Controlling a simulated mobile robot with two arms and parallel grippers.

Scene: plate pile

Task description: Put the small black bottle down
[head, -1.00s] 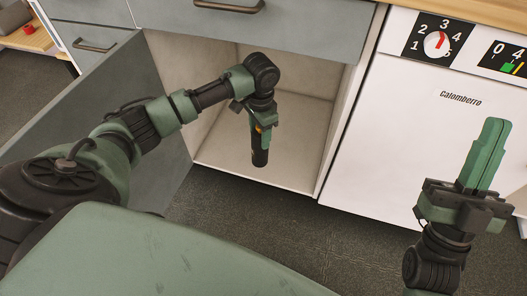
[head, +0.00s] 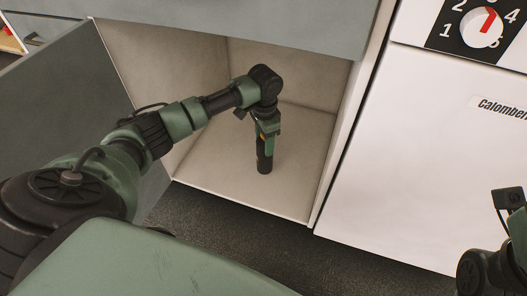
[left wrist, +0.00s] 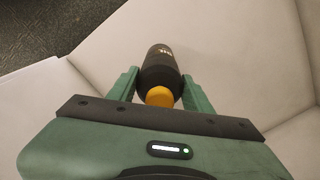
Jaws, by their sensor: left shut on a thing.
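The small black bottle (head: 264,160) with an orange cap is held in my left gripper (head: 265,140), inside the open lower cabinet. In the left wrist view the black bottle (left wrist: 160,66) sits between the two green fingers, its orange cap (left wrist: 159,97) toward the palm. My left gripper (left wrist: 160,88) is shut on it. The bottle hangs roughly upright, its base over or at the cabinet floor (head: 215,186); I cannot tell whether it touches.
The cabinet is otherwise empty, with bare floor around the bottle. Its open door (head: 75,110) stands at the left. A white appliance (head: 415,150) with a dial stands to the right. A drawer front (head: 250,22) is above the opening.

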